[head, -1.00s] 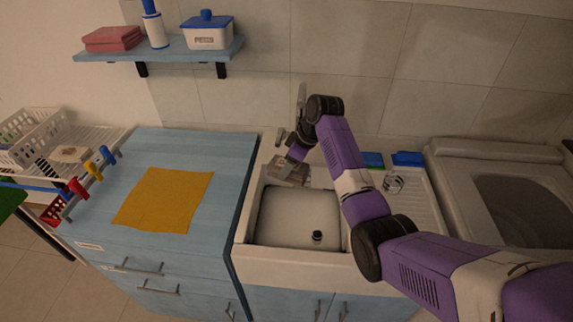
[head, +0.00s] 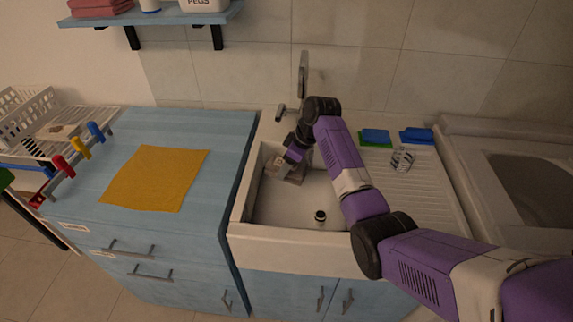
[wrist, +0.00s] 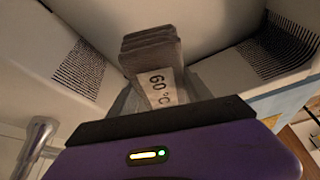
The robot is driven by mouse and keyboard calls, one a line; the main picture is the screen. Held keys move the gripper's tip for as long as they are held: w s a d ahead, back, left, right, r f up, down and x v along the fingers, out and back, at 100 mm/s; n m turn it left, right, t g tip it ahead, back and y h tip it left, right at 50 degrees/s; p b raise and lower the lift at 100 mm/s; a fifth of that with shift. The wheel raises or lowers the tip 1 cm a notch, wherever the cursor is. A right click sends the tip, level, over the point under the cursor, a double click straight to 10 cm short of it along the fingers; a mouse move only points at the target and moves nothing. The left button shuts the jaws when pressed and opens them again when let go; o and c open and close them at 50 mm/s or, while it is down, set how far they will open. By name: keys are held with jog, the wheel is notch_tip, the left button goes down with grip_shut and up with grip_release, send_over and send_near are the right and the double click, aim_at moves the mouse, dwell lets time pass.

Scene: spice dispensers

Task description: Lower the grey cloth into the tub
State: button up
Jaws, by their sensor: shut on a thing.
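The grey cloth (wrist: 150,50) is a folded stack with a white "60°C" label, seen close up in the wrist view. In the head view it is a small grey-brown patch (head: 294,177) at my gripper's tip. My gripper (head: 284,169) is shut on it and points down inside the tub, near the back left. The tub (head: 290,246) is a white sink basin with a dark round drain (head: 320,215) in its floor. I cannot tell whether the cloth touches the floor. My arm hides the tub's right side.
A tap (head: 303,75) stands behind the tub. The ribbed drainboard (head: 425,185) on the right holds a clear glass (head: 402,159) and sponges (head: 375,137). A yellow cloth (head: 155,178) lies on the blue counter (head: 225,150) at left, beside coloured pegs (head: 62,166).

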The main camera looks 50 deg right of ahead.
jog(key=shift+f+b, duration=3.4)
jog(key=shift+f, duration=2.5)
jog(key=o, duration=1.7)
jog(key=shift+c, duration=0.2)
jog(key=shift+r, duration=0.1)
jog(key=v, duration=0.7)
jog(key=shift+s+r, duration=0.15)
jog(key=shift+r, duration=0.15)
